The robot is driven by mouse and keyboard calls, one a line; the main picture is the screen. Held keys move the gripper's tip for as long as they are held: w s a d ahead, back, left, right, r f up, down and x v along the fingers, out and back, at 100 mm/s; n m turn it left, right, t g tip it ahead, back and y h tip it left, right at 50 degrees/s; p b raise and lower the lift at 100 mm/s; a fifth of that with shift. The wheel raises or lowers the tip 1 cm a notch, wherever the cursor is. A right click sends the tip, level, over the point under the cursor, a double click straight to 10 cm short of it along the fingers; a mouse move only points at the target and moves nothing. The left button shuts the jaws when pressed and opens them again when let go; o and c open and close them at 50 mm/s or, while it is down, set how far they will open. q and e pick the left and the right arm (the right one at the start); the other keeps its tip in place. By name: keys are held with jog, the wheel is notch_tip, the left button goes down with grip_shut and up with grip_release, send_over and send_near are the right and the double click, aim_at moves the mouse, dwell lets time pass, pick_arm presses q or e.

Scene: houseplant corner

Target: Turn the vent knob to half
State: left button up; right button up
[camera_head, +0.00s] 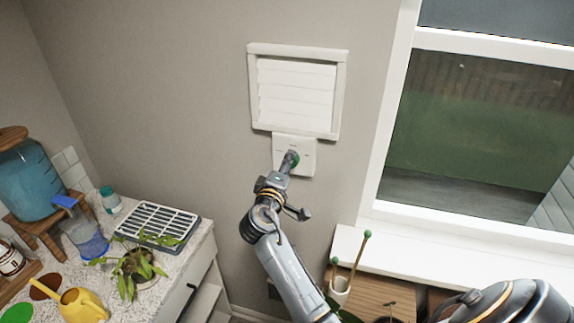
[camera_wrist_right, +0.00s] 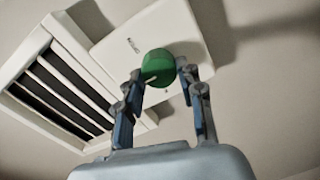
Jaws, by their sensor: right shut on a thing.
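The vent knob (camera_wrist_right: 158,66) is round and green and sits on a white wall plate (camera_head: 309,158) under the white louvred vent (camera_head: 296,92). My right gripper (camera_wrist_right: 160,75) is shut on the knob, one finger at each side. It also shows at the plate in the head view (camera_head: 290,160), where it hides most of the knob. A pale pointer line shows on the knob's face in the wrist view, but the scale marks are too small to read. Dark gaps show between the vent's slats (camera_wrist_right: 62,88) in the wrist view. My left gripper is not in view.
A window (camera_head: 480,130) with a white sill (camera_head: 430,250) is at right. Plant sticks in a white pot (camera_head: 339,292) stand below. At left, a counter holds a blue water jar (camera_head: 35,180), a spray bottle (camera_head: 80,230), a plant (camera_head: 135,268) and a yellow watering can (camera_head: 80,305).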

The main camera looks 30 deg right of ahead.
jog(key=o, duration=1.1)
jog(key=shift+d+r, duration=0.1)
jog(key=shift+r, duration=0.1)
jog(key=shift+c, duration=0.2)
jog(key=shift+o, duration=0.6)
jog(key=shift+w+d+f, duration=0.1)
jog(key=shift+f, duration=0.1)
jog(key=v, duration=0.7)
jog(key=shift+s+a, duration=0.2)
